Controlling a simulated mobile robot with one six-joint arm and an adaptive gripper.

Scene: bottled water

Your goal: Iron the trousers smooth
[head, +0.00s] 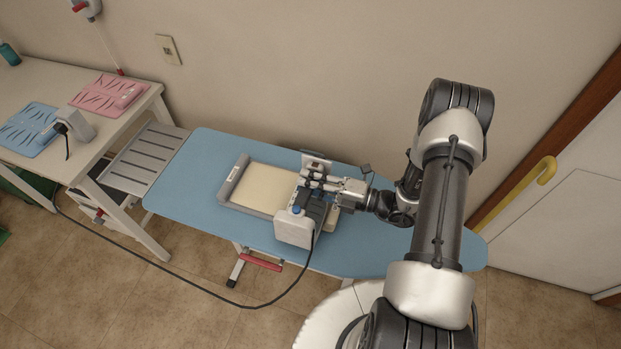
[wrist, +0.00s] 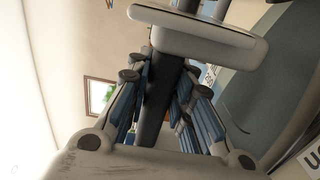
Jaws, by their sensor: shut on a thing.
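My gripper (head: 322,184) is at the iron, reaching in from the right. In the wrist view my gripper's fingers (wrist: 163,80) are shut around a dark handle (wrist: 160,92) below a white part (wrist: 200,28). The iron and gripper hide part of the cloth; I cannot tell whether the soleplate touches it.
A white table (head: 65,80) at left holds a blue folded item (head: 28,128), a pink one (head: 105,95) and a small white-grey device (head: 76,125). A slatted rack (head: 148,158) joins the board's left end. The cord (head: 170,275) loops over the floor. The wall is close behind.

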